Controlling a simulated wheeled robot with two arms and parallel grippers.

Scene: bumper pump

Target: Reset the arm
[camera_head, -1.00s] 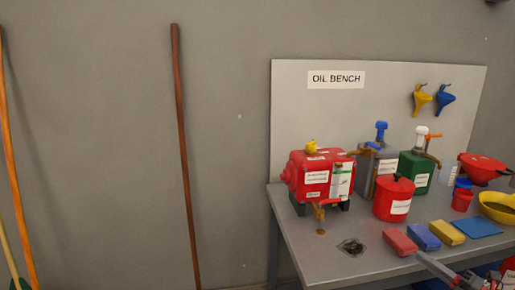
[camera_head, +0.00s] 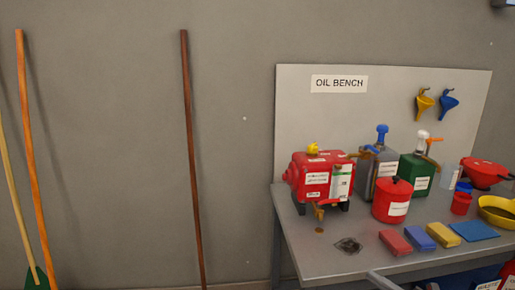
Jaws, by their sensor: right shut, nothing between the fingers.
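My right gripper (camera_head: 378,277) shows only in part at the bottom edge of the head view, in front of the bench's front edge. It is shut and empty, and the picture cuts off most of it. My left gripper is not in view. The grey bench (camera_head: 320,258) stands at the right. On it are a red drum (camera_head: 316,178) with a brass tap, a grey can (camera_head: 386,160) with a blue pump top, a green can (camera_head: 414,174) with a white pump top, and a red lidded can (camera_head: 391,202).
Red, blue and yellow blocks (camera_head: 421,237) and a blue cloth (camera_head: 473,230) lie along the bench front. A yellow bowl (camera_head: 497,212) and red funnel (camera_head: 483,172) stand at right. Long poles (camera_head: 193,160) lean on the left wall. A dark drain (camera_head: 348,245) marks the benchtop.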

